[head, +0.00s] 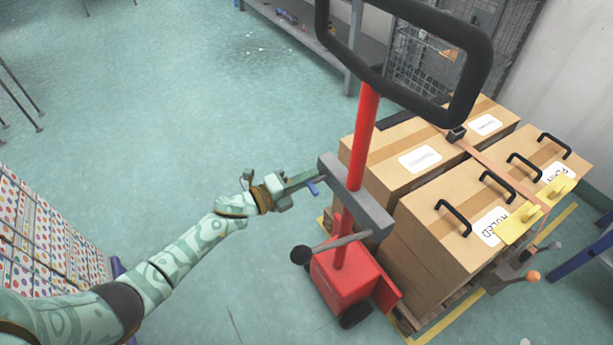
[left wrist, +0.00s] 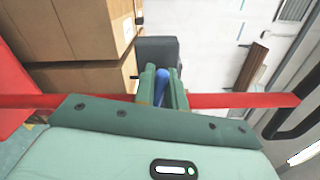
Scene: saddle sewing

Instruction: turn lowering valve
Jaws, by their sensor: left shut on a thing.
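A red pallet truck (head: 345,275) stands in the head view, with a red upright post (head: 364,130) and a black loop handle at its top. A grey crosspiece (head: 356,194) sits on the post. A small blue lever (head: 313,188) sticks out at the left end of the crosspiece. My left gripper (head: 308,181) reaches it from the left. In the left wrist view the blue lever (left wrist: 160,88) lies between the two green fingers, and the left gripper (left wrist: 161,86) is shut on it. The grey end block (left wrist: 157,50) is just beyond. My right gripper is not in view.
Strapped cardboard boxes (head: 425,160) with black handles stand on a pallet right of the truck. A dotted panel (head: 45,235) is at lower left.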

